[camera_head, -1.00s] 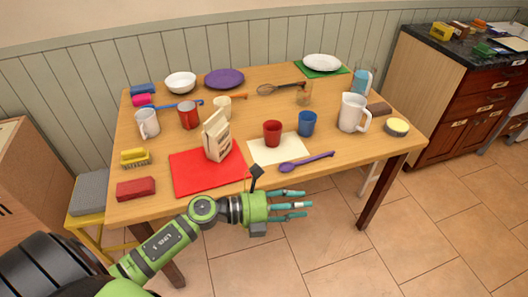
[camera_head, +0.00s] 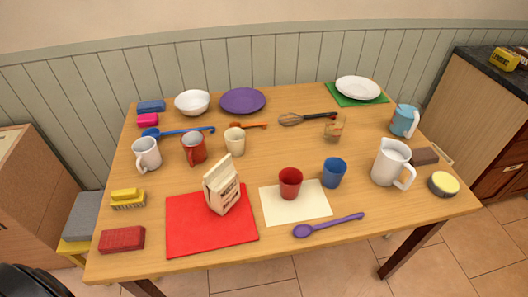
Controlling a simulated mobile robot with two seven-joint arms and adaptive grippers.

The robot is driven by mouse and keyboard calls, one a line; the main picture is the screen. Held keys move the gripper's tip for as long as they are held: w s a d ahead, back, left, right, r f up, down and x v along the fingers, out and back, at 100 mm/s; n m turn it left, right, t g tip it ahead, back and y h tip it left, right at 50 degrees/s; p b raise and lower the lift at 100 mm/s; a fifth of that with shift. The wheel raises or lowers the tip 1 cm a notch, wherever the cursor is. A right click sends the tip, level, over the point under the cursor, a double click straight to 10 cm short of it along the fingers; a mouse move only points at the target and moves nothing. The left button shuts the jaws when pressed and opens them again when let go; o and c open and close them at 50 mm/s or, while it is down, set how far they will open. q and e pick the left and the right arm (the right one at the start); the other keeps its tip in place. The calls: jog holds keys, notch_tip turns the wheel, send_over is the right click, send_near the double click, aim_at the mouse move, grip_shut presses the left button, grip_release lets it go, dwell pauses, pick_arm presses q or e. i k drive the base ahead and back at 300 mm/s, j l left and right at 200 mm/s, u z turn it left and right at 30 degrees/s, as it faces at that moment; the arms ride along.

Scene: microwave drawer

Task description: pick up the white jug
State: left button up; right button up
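The white jug (camera_head: 389,163) stands upright on the right part of the wooden table (camera_head: 290,145), with its handle toward the lower right. A blue cup (camera_head: 334,172) is to its left. Neither of my grippers shows in the head view now, so nothing is seen touching the jug.
A blue jug (camera_head: 404,121) stands behind the white jug. A red cup (camera_head: 290,183) on a cream mat and a purple spoon (camera_head: 328,226) are to the left. The table front right of the spoon is clear. A dark-topped counter (camera_head: 490,75) is at the far right.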

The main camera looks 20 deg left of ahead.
aim_at(394, 156)
jog(key=i+l+u, duration=0.15)
jog(key=i+u, duration=0.35)
jog(key=i, duration=0.2)
jog(key=k+z, duration=0.2)
jog(key=z, duration=0.8)
jog(key=l+u, duration=0.1)
jog(key=u, duration=0.3)
jog(key=l+u, duration=0.15)
jog(key=u, duration=0.25)
jog(key=l+u, duration=0.1)
jog(key=u, duration=0.3)
jog(key=l+u, duration=0.15)
jog(key=u, duration=0.25)
